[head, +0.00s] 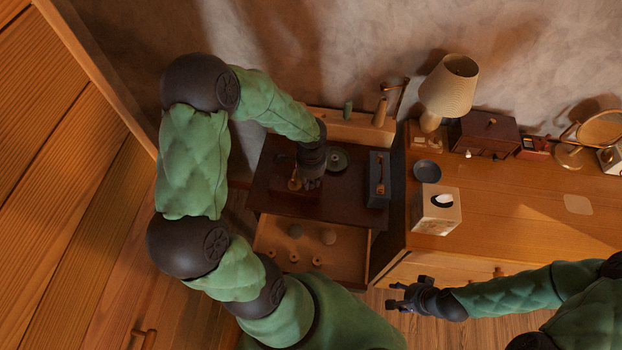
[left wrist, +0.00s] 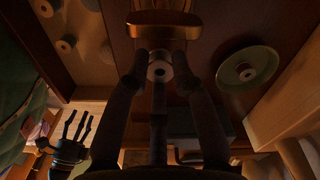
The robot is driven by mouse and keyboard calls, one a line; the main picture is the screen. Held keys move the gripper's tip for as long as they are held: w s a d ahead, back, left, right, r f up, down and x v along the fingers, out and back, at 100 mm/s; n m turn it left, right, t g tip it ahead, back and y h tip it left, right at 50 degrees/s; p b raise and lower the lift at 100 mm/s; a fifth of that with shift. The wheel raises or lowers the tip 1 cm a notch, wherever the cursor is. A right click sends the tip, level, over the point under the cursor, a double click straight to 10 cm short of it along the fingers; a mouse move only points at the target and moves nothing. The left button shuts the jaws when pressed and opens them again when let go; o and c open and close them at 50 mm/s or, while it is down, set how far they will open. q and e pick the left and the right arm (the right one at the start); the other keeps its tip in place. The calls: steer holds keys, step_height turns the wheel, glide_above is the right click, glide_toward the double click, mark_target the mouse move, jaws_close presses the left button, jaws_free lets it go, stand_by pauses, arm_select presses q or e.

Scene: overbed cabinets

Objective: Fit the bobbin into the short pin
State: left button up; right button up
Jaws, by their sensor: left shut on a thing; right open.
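My left gripper (head: 312,183) is low over the dark cabinet top, its fingers largely hidden by its wrist in the head view. In the left wrist view its fingers (left wrist: 160,75) are closed around a small pale, round piece with a dark centre, which looks like the bobbin (left wrist: 159,71). A brassy wooden piece (left wrist: 165,20) lies just beyond the fingertips; it also shows beside the gripper in the head view (head: 294,184). I cannot make out the short pin. My right gripper (head: 402,297) is open and empty, well away in front of the cabinets.
A green round dish (head: 338,160) with a pale centre sits right of my left gripper. A dark open box (head: 377,180) stands farther right. An open drawer (head: 270,235) with several small round things juts out below. The wooden dresser (head: 510,200) holds a tissue box (head: 436,211) and a lamp (head: 449,85).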

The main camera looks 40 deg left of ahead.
mark_target(311, 184)
arm_select(q)
steer(key=shift+f+b, duration=0.55)
steer(key=shift+f, duration=0.15)
steer(key=o, duration=1)
step_height(311, 184, up, 12)
